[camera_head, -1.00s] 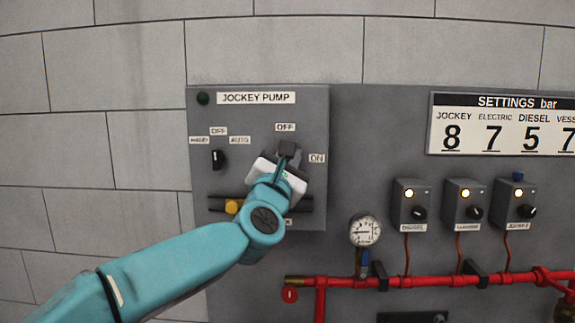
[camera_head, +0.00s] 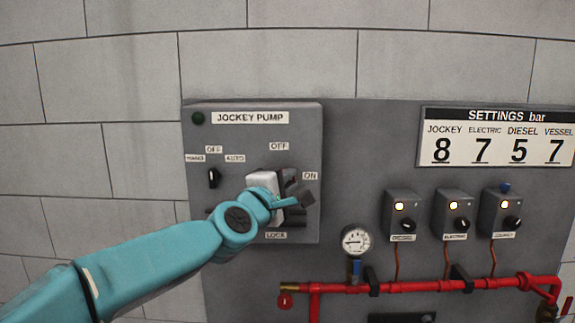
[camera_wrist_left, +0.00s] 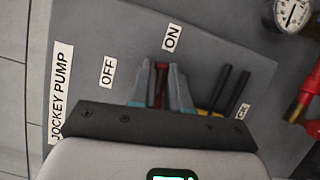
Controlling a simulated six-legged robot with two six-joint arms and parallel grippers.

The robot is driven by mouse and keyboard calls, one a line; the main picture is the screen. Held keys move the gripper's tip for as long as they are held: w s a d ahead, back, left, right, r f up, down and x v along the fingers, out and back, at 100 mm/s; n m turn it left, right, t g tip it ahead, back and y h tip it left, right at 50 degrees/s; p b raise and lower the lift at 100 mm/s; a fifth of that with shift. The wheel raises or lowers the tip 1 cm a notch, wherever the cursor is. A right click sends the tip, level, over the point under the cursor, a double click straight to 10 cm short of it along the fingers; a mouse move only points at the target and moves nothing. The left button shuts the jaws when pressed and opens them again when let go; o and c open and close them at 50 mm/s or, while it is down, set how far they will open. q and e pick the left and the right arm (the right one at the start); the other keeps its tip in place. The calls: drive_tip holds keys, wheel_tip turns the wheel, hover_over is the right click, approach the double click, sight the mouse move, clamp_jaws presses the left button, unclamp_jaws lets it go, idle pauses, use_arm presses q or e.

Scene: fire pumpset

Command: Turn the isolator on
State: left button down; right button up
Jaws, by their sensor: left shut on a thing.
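The grey jockey pump panel (camera_head: 250,145) hangs on the wall in the head view, with OFF and ON labels around the isolator (camera_head: 291,178). My left gripper (camera_head: 290,200) is at the isolator, partly hiding it. The fingers point towards the ON label (camera_wrist_left: 172,37); the OFF label (camera_wrist_left: 108,71) is to the left. The handle's exact angle is hard to tell. My right gripper is not in view.
A small hand/off/auto switch (camera_head: 213,178) is on the panel's left. Black bars (camera_wrist_left: 232,90) lie close beside the fingers in the wrist view. A pressure gauge (camera_head: 355,240), red pipe (camera_head: 420,287) and several switch boxes (camera_head: 403,213) are to the right.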

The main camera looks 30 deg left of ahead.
use_arm(q)
drive_tip(key=shift+a+m+g+p, duration=0.3)
drive_tip(key=shift+m+p, duration=0.5)
drive_tip(key=shift+p, duration=0.25)
drive_tip(key=shift+r, duration=0.1)
drive_tip(key=c, duration=1.1)
unclamp_jaws()
drive_tip(key=shift+w+a+f, duration=0.15)
drive_tip(key=shift+a+f, duration=0.1)
drive_tip(key=shift+a, duration=0.25)
drive_tip(key=s+d, duration=0.2)
drive_tip(key=s, duration=1.4)
drive_tip(key=shift+d, duration=0.4)
